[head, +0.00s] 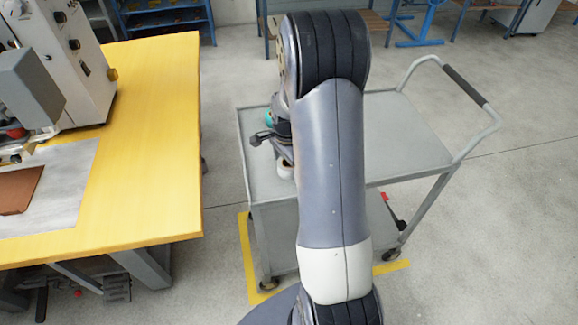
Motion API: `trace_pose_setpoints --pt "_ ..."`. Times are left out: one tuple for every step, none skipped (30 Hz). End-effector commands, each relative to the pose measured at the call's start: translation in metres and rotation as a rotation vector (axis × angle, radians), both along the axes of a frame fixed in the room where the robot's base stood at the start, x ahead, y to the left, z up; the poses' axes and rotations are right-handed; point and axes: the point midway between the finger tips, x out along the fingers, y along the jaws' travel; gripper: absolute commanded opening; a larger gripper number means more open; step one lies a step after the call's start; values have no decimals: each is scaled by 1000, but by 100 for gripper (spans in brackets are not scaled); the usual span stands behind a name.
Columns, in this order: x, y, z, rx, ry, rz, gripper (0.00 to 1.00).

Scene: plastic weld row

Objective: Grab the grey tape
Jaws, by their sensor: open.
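A small pale grey ring-like object (284,170), which looks like the grey tape, sits on the top shelf of the grey cart (375,176). My arm partly covers it on the right. My gripper (262,138) is over the cart's left part, just above and left of the ring in the picture. One dark finger shows and the rest is hidden behind my arm. The gripper is open, and I see nothing held in it. A teal round object (268,118) shows just behind the gripper.
A yellow-topped table (150,150) with a machine (70,60) and a brown sheet (18,190) stands at the left. The cart's push handle (465,85) rises at the right. The cart top right of my arm looks clear. Blue-framed furniture stands at the back.

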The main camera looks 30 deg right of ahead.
Motion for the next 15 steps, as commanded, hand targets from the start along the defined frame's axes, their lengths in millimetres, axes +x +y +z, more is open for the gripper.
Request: trace_pose_setpoints --pt "0 0 0 0 0 0 86" --pt "0 0 0 0 0 0 84" --pt "0 0 0 0 0 0 81" --pt "0 0 0 0 0 0 78" --pt "0 0 0 0 0 0 76" --pt "0 0 0 0 0 0 73" --pt "0 0 0 0 0 0 70" --pt "0 0 0 0 0 0 68" --pt "0 0 0 0 0 0 64" --pt "0 0 0 0 0 0 62" --pt "0 0 0 0 0 0 59" --pt "0 0 0 0 0 0 56" --pt "0 0 0 0 0 0 54" --pt "0 0 0 0 0 0 51" --pt "0 0 0 0 0 0 48"
